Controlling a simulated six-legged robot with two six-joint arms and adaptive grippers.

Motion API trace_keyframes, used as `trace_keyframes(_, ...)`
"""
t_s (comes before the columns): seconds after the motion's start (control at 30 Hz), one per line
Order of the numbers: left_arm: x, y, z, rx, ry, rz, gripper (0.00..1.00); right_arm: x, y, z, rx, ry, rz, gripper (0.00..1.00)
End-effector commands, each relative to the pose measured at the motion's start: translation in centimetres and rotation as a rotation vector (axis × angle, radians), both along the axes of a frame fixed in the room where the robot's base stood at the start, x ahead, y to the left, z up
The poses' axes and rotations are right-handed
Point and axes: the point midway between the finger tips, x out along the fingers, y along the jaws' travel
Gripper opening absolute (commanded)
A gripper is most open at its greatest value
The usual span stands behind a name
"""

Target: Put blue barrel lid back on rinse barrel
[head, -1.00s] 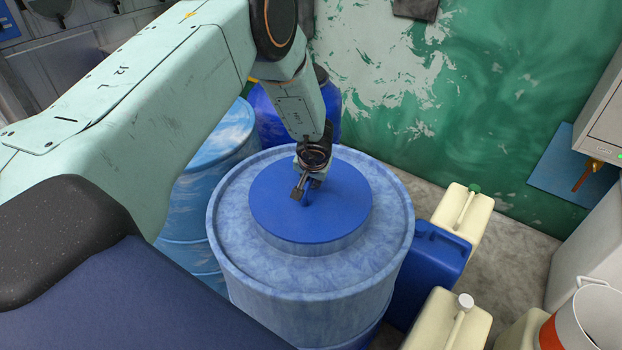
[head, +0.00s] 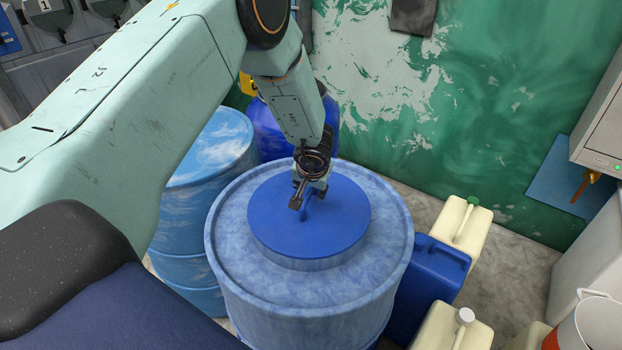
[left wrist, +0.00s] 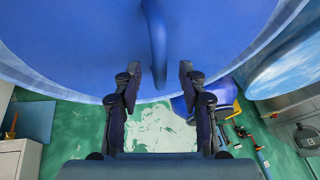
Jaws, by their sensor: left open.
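The round blue lid (head: 340,228) rests flat on the raised neck of the mottled light-blue rinse barrel (head: 300,286). An upright handle stands at the middle of the lid, partly hidden by my gripper in the head view. My left gripper (head: 310,196) is open and empty, just above the lid close to the handle. In the left wrist view, the fingers of my left gripper (left wrist: 159,78) are apart, and the handle (left wrist: 155,40) shows in line with the gap between them. I cannot tell whether a finger touches it. My right gripper is not in view.
A sky-blue drum (head: 205,165) and a darker blue drum (head: 265,130) stand behind the barrel. A blue canister (head: 430,280) and cream canisters (head: 462,228) crowd its right side. A white bucket (head: 590,325) is at the lower right. A green wall (head: 490,110) closes the back.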

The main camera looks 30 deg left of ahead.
Motion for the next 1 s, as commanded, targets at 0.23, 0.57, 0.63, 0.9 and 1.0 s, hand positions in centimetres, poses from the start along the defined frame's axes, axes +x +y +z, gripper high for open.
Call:
trace_keyframes(0.23,-1.6,-1.3,4.6,0.001,-0.004,-0.002,0.41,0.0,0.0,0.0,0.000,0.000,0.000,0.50)
trace_keyframes(0.57,-2.8,-2.2,7.5,0.001,-0.002,0.000,0.41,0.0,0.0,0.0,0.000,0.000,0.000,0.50)
trace_keyframes(0.63,-2.9,-2.2,7.6,0.003,-0.001,-0.001,0.41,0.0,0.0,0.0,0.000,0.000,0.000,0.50)
trace_keyframes(0.9,-2.9,-2.2,7.6,0.002,-0.002,-0.001,0.41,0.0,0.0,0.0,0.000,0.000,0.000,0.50)
trace_keyframes(1.0,-2.9,-2.2,7.6,0.002,-0.002,-0.001,0.41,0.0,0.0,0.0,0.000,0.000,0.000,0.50)
